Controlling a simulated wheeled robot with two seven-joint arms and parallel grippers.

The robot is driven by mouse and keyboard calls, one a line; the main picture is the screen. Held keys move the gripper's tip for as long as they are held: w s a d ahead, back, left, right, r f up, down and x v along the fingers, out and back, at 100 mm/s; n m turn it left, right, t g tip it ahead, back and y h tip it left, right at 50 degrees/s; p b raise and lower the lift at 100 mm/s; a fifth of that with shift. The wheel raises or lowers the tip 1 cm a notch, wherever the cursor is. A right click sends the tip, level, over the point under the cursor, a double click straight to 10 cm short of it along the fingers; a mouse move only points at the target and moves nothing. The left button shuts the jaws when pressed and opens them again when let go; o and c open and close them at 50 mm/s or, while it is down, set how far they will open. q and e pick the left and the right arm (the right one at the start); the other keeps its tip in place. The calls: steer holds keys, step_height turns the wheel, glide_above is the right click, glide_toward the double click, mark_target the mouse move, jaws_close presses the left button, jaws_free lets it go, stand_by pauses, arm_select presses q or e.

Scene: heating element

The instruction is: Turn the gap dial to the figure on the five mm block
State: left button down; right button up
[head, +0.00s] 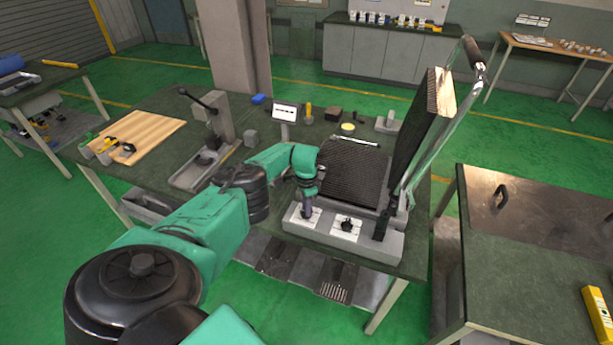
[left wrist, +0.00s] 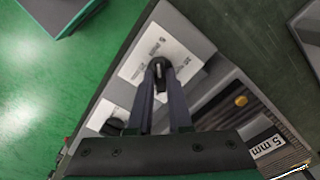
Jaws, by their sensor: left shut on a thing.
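The gap dial is a black knob (left wrist: 158,67) on a white plate (left wrist: 138,66) with figures in mm, small and partly hard to read, in the left wrist view. My left gripper (left wrist: 162,72) is shut on this knob, one finger on each side. In the head view my left gripper (head: 306,211) reaches down to the left of two white plates on the front of the grey machine (head: 365,247). A white label reading "5 mm" (left wrist: 267,147) shows at the lower right in the left wrist view; the block's extent is mostly hidden. My right gripper is out of view.
A second black dial (head: 347,224) sits just right of the held one. The machine's ridged upper plate (head: 420,120) stands raised on the right, its lower plate (head: 352,172) bare. A lever tool (head: 217,125), wooden board (head: 145,135) and small items share the bench.

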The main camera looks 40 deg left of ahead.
arm_select(q)
steer(key=shift+w+a+r+n, duration=0.1)
steer(key=shift+w+r+n, duration=0.1)
steer(key=shift+n, duration=0.2)
steer(key=c, duration=0.8)
jaws_free()
steer(key=shift+s, duration=0.1)
steer(key=shift+c, duration=0.2)
steer(key=shift+f, duration=0.1)
step_height(320, 180, up, 4)
steer(key=p, duration=0.3)
steer(key=shift+f, duration=0.1)
step_height(320, 180, up, 11)
steer(key=b, duration=0.1)
steer(key=shift+b, duration=0.3)
steer(key=shift+s+f, duration=0.1)
steer(key=shift+f, duration=0.05)
